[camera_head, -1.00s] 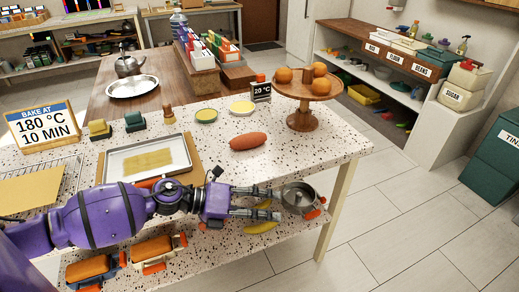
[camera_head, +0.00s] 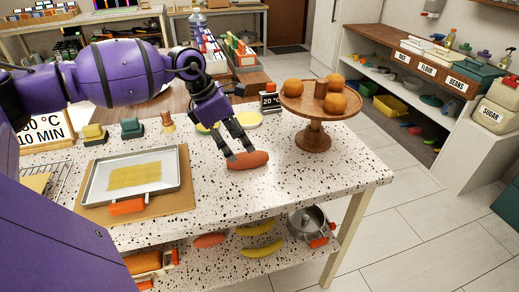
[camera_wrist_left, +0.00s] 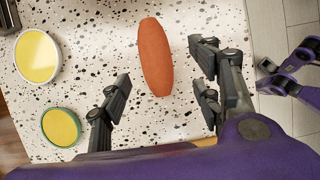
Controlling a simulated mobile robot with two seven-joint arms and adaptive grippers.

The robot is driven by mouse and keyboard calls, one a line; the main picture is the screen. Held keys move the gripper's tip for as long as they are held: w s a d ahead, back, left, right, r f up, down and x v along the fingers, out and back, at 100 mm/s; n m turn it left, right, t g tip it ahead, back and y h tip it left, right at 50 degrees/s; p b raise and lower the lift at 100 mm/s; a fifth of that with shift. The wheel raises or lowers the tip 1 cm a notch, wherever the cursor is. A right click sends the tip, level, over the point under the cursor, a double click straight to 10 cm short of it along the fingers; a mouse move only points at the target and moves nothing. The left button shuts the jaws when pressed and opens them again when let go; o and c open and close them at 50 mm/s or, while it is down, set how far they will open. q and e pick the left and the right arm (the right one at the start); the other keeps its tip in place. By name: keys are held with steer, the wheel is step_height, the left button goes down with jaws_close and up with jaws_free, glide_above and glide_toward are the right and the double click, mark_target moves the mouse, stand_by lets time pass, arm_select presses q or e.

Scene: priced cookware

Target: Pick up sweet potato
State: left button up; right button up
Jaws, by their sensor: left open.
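The sweet potato (camera_head: 248,160), an orange-brown elongated root, lies on the speckled white table (camera_head: 300,185). My left gripper (camera_head: 238,153) is open above it, fingers pointing down at it. In the left wrist view the sweet potato (camera_wrist_left: 156,57) lies in front of the spread fingers (camera_wrist_left: 158,76), with nothing held. I cannot tell if a fingertip touches it. Purple and dark parts at the right edge of the wrist view look like my other arm, but its jaws are unclear.
A baking tray (camera_head: 95,190) is to the left. Bananas (camera_head: 262,246), an orange item (camera_head: 210,240) and a pot (camera_head: 305,220) are on the lower shelf.

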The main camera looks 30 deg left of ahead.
mark_target(245, 154)
arm_select(q)
steer(key=shift+w+a+f, duration=0.15)
steer(key=shift+w, duration=0.25)
steer(key=shift+f, duration=0.35)
steer(key=shift+s+d+f, duration=0.1)
steer(key=shift+d+f, duration=0.2)
steer(key=shift+f, duration=0.3)
steer(key=x, duration=0.4)
steer(key=shift+w+a+p, duration=0.15)
steer(key=shift+w+p, duration=0.1)
steer(key=shift+p, duration=0.1)
steer(key=shift+w+f, duration=0.15)
steer(key=shift+f, duration=0.25)
steer(key=c, duration=1.3)
steer(key=shift+c, duration=0.4)
arm_select(e)
steer(key=shift+s+d, duration=0.15)
steer(key=shift+s, duration=0.65)
arm_select(q)
steer(key=shift+r, duration=0.15)
